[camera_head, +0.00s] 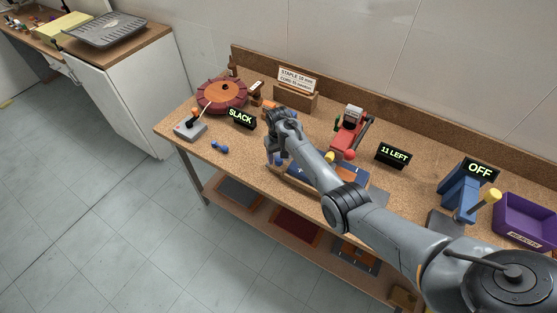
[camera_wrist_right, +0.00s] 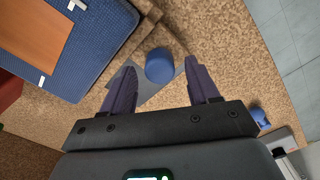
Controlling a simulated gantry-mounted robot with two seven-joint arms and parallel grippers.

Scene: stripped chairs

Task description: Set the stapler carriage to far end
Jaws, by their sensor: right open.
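A red stapler-like machine (camera_head: 350,128) with a pale top stands at the back middle of the bench in the head view; I cannot tell which part is its carriage. A blue pad with an orange panel (camera_head: 346,171) lies in front of it, partly behind my right arm. The pad also shows at upper left in the right wrist view (camera_wrist_right: 103,35). My right gripper (camera_head: 272,155) is open, near the pad's left end. In the wrist view a blue round knob (camera_wrist_right: 159,66) shows between its fingertips, with no visible grip on it. My left gripper is not in view.
On the bench are a red-brown turntable (camera_head: 221,94), a joystick box (camera_head: 190,128), a SLACK display (camera_head: 241,118), an "11 LEFT" display (camera_head: 393,155), a blue lever unit (camera_head: 458,193) and a purple rejects bin (camera_head: 525,219). A small blue dumbbell-shaped piece (camera_head: 219,147) lies near the front edge.

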